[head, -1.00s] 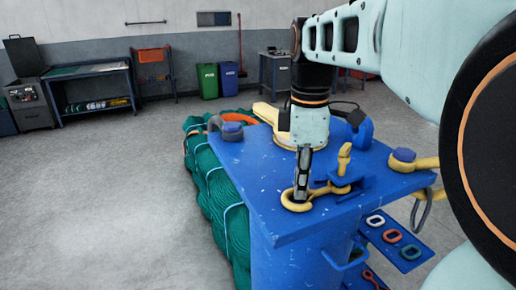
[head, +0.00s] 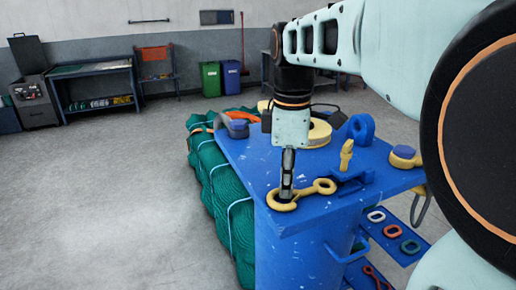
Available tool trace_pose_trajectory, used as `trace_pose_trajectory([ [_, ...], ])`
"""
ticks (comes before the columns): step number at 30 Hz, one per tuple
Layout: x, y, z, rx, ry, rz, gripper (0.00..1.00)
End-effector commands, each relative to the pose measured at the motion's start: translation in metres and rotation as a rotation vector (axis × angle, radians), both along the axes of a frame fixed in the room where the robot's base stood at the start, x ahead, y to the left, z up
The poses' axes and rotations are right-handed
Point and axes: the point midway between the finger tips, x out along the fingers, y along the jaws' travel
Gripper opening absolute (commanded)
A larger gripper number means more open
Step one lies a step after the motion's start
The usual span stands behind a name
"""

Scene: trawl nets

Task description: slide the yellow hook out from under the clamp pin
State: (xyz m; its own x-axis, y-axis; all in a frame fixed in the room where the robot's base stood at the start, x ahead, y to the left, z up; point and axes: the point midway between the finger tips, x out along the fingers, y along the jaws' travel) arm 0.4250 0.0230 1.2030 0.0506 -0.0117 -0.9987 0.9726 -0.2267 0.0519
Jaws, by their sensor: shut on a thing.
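The yellow hook (head: 325,186) lies on the blue bench top near its front left corner. It has a large ring at its left end and a smaller rounded end at its right. My gripper (head: 286,196) points down and is shut on the hook at the large ring. The blue clamp (head: 352,181) stands just right of the hook, with the yellow clamp pin (head: 346,152) upright on it. The hook's right end shows in full, beside the clamp, and appears out from under the pin. Any small gap between hook and clamp is hard to judge.
The blue bench (head: 240,158) has a yellow ring-shaped part (head: 319,134), a blue lug (head: 361,128) and a grey shackle (head: 237,127) farther back. A yellow-and-blue piece (head: 405,157) sits at the right edge. Green netting (head: 222,190) hangs along the left side.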

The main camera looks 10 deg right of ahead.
Motion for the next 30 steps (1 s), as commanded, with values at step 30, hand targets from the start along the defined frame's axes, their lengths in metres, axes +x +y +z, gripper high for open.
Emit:
trace_pose_trajectory([
  [30,0.004,0.013,0.0,-0.001,-0.001,-0.003,0.32],
])
